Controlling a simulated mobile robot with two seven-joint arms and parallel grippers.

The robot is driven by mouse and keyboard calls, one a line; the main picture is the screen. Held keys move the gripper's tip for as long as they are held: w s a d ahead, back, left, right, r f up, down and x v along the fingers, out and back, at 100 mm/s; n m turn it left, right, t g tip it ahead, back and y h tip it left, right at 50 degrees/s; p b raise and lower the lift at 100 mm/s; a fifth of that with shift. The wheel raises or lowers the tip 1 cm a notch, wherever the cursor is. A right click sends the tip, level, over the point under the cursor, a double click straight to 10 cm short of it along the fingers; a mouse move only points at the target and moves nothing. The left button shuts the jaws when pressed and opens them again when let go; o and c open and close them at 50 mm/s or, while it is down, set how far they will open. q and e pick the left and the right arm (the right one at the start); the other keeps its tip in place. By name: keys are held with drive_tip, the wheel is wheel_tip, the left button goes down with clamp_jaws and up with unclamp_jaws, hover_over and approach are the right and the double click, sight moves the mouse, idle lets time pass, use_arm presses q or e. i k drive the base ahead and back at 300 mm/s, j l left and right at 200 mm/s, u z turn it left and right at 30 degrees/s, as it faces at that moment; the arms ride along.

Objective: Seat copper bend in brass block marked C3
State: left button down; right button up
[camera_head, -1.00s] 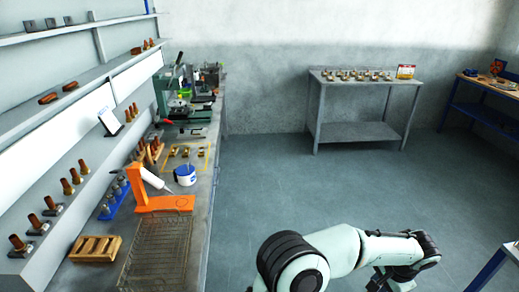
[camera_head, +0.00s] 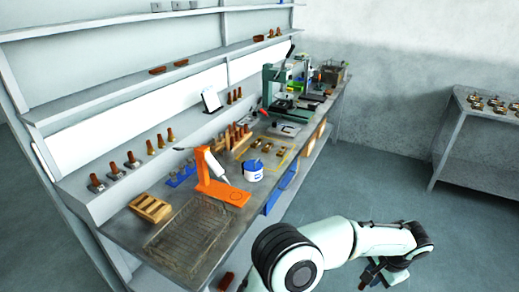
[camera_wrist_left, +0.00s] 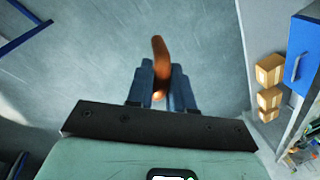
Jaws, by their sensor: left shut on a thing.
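In the left wrist view my left gripper (camera_wrist_left: 161,88) is shut on the copper bend (camera_wrist_left: 158,50), a curved brown piece that sticks out past the blue fingers, above open floor. Several small brass blocks (camera_head: 258,143) lie in a yellow outline on the bench, and more brass pieces (camera_head: 494,103) stand on the grey table at right. No C3 mark is readable.
The long bench (camera_head: 130,225) holds a wire tray (camera_head: 190,235), an orange stand (camera_head: 225,193), a white-blue tub (camera_head: 253,171) and a green press (camera_head: 272,85). Cardboard boxes (camera_wrist_left: 269,69) and a blue drawer (camera_wrist_left: 303,50) are at right in the left wrist view. Floor lies clear between bench and grey table (camera_head: 455,110).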

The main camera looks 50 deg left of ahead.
sight(281, 151)
drive_tip(key=i+j+u, duration=0.1)
drive_tip(key=i+u, duration=0.35)
drive_tip(key=i+l+u, duration=0.1)
drive_tip(key=i+u, duration=0.35)
drive_tip(key=i, duration=0.2)
drive_tip(key=i+j+u, duration=0.1)
drive_tip(key=i+u, duration=0.2)
drive_tip(key=i, duration=0.3)
drive_tip(key=i+l+u, duration=0.1)
drive_tip(key=i+u, duration=0.25)
drive_tip(key=i, duration=0.3)
drive_tip(key=i+u, duration=0.1)
drive_tip(key=i, duration=0.2)
